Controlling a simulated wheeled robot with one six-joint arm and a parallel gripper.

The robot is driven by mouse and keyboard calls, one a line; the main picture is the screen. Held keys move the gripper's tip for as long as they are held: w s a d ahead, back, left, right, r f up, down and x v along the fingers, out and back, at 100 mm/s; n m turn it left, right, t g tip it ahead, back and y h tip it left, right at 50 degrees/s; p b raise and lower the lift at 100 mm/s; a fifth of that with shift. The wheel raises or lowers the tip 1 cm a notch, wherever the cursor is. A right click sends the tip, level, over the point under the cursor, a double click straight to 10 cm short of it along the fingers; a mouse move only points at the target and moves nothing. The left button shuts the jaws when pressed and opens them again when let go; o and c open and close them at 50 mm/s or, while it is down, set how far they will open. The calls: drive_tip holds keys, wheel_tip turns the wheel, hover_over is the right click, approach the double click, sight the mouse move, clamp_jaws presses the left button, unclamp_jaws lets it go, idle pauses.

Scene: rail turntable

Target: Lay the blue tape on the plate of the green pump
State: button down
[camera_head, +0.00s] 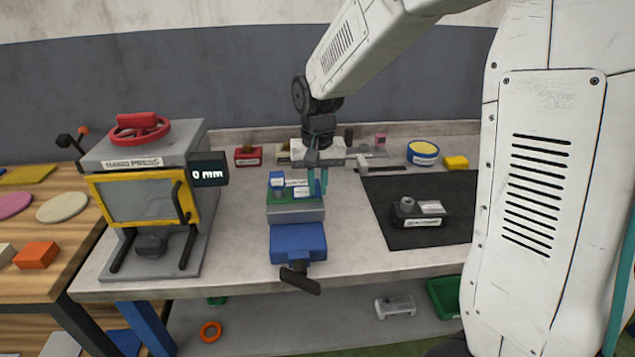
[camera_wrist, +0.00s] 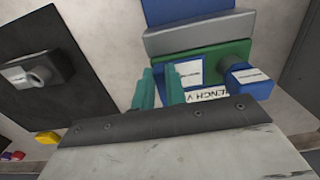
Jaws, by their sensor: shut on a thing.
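The green pump (camera_head: 285,206) sits at the blue bench vise (camera_head: 298,243); its green top (camera_wrist: 228,53) also shows in the wrist view. A white, blue-edged square (camera_wrist: 188,72) lies over the green top, beside my fingers. I cannot tell whether it is the pump's plate or the blue tape. My gripper (camera_head: 318,181) is over the pump, fingers pointing down. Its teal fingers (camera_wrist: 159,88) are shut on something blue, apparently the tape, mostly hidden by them. I cannot tell whether it touches the pump.
The hand press (camera_head: 145,165) is further left. A dark pump-like unit (camera_head: 407,217) is on the black mat (camera_head: 390,190) to the right. A round tin (camera_head: 422,153) and yellow block (camera_head: 456,162) are behind.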

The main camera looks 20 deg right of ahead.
drive_tip(key=c, duration=1.3)
unclamp_jaws()
drive_tip(key=shift+c, duration=0.2)
wheel_tip(320, 180, up, 8)
drive_tip(key=shift+f, duration=0.15)
drive_tip(key=s+r+n, duration=0.1)
drive_tip(key=s, duration=1.3)
drive_tip(key=s+d+r+n+t, duration=0.1)
drive_tip(key=s+n, duration=0.1)
drive_tip(key=s, duration=1.1)
drive_tip(key=shift+s+r+n, duration=0.25)
drive_tip(key=shift+s+n, duration=0.05)
drive_tip(key=shift+s, duration=0.05)
drive_tip(key=shift+d, duration=0.1)
